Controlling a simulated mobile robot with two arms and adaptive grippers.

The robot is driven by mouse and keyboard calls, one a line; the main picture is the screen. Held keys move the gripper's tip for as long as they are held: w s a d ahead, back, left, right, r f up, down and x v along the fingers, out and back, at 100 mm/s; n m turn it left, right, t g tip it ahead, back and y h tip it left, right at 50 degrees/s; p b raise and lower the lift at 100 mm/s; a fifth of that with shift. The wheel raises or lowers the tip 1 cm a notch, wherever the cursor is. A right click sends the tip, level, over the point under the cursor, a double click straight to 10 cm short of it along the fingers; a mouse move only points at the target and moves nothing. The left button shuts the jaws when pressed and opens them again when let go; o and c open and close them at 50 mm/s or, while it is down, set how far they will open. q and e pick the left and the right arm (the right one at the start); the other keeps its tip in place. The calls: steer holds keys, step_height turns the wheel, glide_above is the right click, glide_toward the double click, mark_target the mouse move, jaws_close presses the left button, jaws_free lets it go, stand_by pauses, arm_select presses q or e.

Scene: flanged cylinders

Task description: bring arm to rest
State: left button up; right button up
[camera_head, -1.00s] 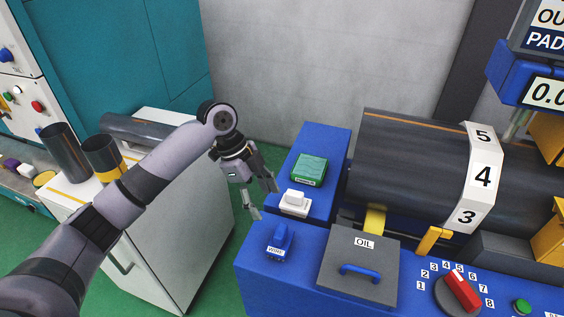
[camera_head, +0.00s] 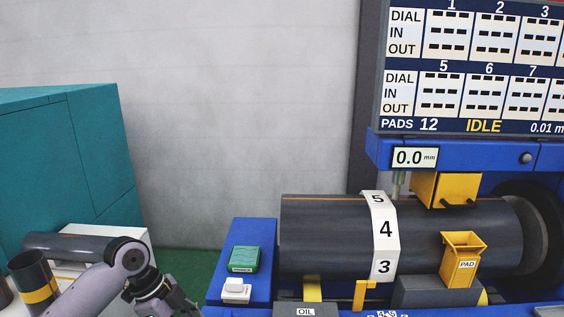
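My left arm comes in from the lower left, and my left gripper (camera_head: 188,308) is at the bottom edge, cut off by the frame. Its fingers are mostly out of view, so I cannot tell whether it is open or shut. It is left of the blue machine bed (camera_head: 258,232) and apart from it. My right arm and gripper are not in view.
A green box (camera_head: 244,259) and a white block (camera_head: 236,289) sit on the bed. Dark cylinders (camera_head: 33,278) stand and lie on the white cabinet at left. A display hangs above.

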arm_select(q)
steer(key=s+d+f+n+t, duration=0.1)
steer(key=s+d+f+n, duration=0.3)
steer(key=s+f, duration=0.3)
steer(key=s+d+f+n+t, duration=0.1)
steer(key=s+d+f+n, duration=0.2)
steer(key=s+f, duration=0.35)
steer(key=s+a+n+t+y, duration=0.1)
steer(key=s+a+n+y, duration=0.1)
steer(key=s+a+n, duration=0.3)
steer(key=s+a+n+t+y, duration=0.1)
steer(key=s+a+n+y, duration=0.2)
steer(key=s, duration=0.5)
step_height(320, 180, down, 28)
steer(key=s+r+n+g, duration=0.1)
steer(key=s+g, duration=0.1)
steer(key=s+a+f, duration=0.3)
steer(key=s+f, duration=1.3)
steer(key=shift+g+b, duration=0.35)
steer(key=shift+g, duration=0.05)
